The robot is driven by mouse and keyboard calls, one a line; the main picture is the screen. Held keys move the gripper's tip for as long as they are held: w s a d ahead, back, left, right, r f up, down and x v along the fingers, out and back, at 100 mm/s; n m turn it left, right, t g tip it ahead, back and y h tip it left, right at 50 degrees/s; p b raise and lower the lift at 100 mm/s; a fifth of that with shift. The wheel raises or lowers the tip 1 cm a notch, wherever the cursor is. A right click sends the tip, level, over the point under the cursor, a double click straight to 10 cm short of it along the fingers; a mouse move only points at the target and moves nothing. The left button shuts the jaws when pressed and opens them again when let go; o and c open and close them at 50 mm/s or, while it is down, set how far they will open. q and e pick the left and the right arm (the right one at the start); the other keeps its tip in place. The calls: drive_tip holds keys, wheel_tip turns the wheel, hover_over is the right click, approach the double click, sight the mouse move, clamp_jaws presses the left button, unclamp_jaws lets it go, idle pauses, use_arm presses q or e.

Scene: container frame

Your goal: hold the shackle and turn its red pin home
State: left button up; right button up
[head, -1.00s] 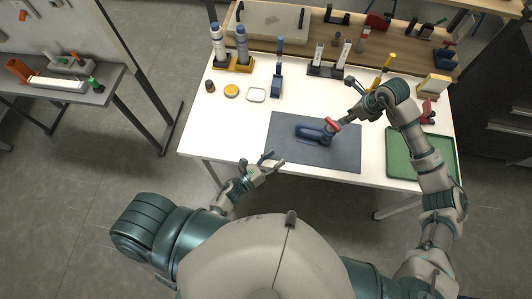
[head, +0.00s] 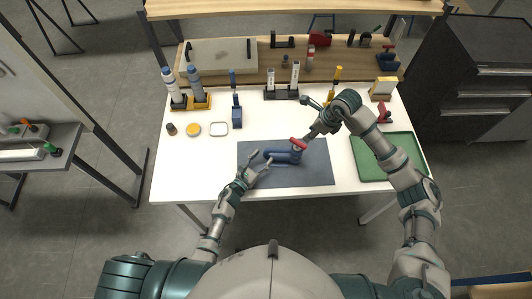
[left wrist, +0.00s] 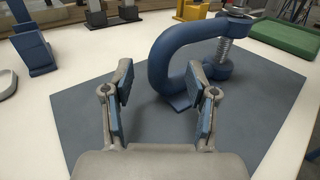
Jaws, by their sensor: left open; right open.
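The blue C-shaped shackle (head: 279,156) lies on the dark grey mat (head: 310,175). Its red pin head (head: 298,143) is at its right end in the head view. In the left wrist view, the shackle (left wrist: 163,62) has its round bow toward the left, and a threaded metal shank (left wrist: 224,48) shows across its open end. My left gripper (head: 259,161) is open and empty over the mat, just short of the bow; its spread fingers (left wrist: 160,78) point at the shackle. My right gripper (head: 308,118) is open, close beside the red pin head; whether it touches is unclear.
A green tray (head: 365,173) is at the table's right. The white table (head: 200,175) is clear left of the mat.

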sight(265, 155)
use_arm(q)
drive_tip(key=shift+x, duration=1.65)
drive_tip(key=shift+s, duration=0.1)
